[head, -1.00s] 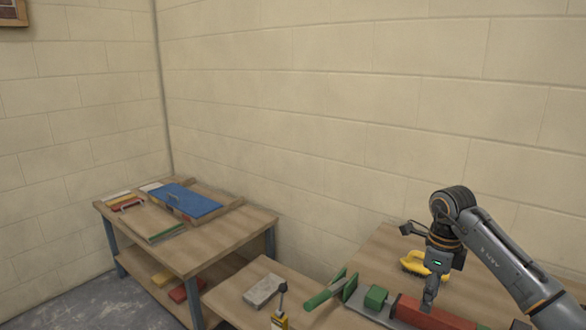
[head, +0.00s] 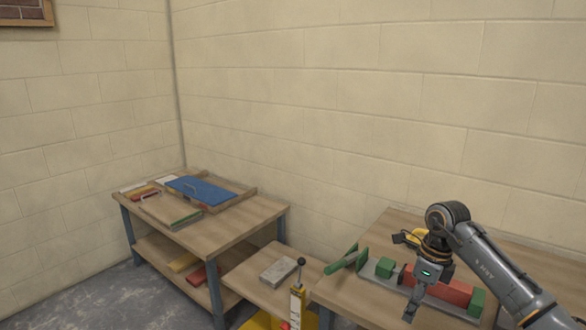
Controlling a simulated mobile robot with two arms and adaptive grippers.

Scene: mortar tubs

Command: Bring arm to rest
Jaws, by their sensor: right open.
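My right arm comes in from the lower right of the head view. Its gripper (head: 411,312) points down in front of the right-hand workbench (head: 350,291), near the bench's front side. The jaws are open and I see nothing between them. In the picture the gripper's wrist overlaps the red block (head: 452,291) on the bench; I cannot tell the exact gap. My left gripper is not in view.
The right bench carries a grey tray with green blocks (head: 385,268), a green tool (head: 342,262) and a yellow item (head: 408,236), partly hidden. A grey block (head: 279,271) lies on a lower table. The left bench (head: 222,228) bears a blue-lidded box (head: 200,188).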

